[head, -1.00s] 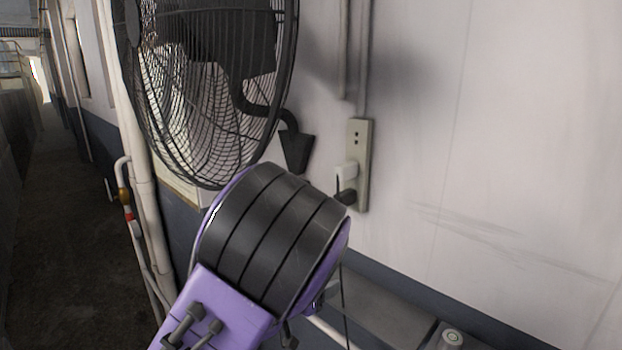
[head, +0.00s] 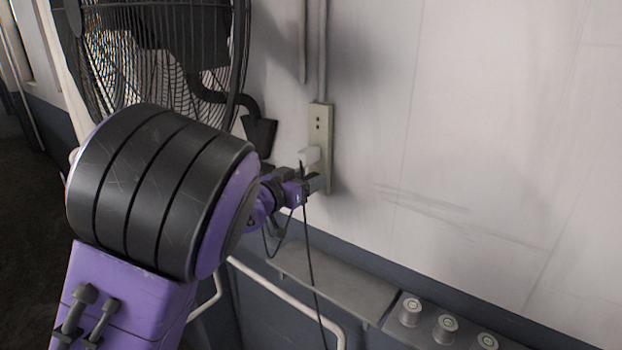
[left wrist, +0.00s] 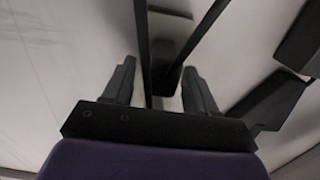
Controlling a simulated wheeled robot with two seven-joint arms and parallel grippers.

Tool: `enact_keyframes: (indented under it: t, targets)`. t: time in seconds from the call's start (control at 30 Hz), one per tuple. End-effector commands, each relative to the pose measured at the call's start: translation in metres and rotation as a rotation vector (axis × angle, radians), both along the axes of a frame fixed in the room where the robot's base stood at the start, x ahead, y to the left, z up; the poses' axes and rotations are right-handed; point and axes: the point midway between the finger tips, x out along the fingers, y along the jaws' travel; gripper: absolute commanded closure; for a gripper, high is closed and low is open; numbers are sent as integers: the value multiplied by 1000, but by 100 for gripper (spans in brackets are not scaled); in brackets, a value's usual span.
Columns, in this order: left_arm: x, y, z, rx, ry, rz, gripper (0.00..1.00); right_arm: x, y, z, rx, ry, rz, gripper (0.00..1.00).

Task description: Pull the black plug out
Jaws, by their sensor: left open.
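The black plug is hidden behind my left gripper in the head view. In the left wrist view the black plug (left wrist: 166,80) sits between the two fingers, with dark cables crossing in front. My left gripper (head: 316,184) is at the lower part of the strip, just below the white plug. In the left wrist view its fingers (left wrist: 162,88) are open, one on each side of the black plug, with gaps visible. My right gripper is not in view.
A large black caged fan (head: 165,60) stands at the left, close to my left arm. A thin dark cable (head: 310,255) hangs below the outlet. A grey ledge (head: 330,285) and several round knobs (head: 445,327) lie below. The wall to the right is clear.

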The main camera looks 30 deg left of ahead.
Motion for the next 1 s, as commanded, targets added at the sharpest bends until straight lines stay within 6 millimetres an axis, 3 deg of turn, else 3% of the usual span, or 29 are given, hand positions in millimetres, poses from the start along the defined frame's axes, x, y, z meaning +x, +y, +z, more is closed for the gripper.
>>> enact_keyframes:
  t: [0.3,0.47,0.5,0.53,0.6,0.63,1.0]
  targets:
    - [4,0,-1,-1,0,0,46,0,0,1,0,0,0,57]
    - [4,-1,-1,-1,0,0,98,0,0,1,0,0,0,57]
    - [4,-1,-1,-1,0,0,98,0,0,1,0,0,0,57]
    - [4,-1,-1,-1,0,0,72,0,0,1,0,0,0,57]
    - [4,-1,-1,-1,0,-1,95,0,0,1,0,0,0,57]
    - [4,-1,-1,-1,0,-1,100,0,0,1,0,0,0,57]
    - [0,0,-1,-2,0,1,100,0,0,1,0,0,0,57]
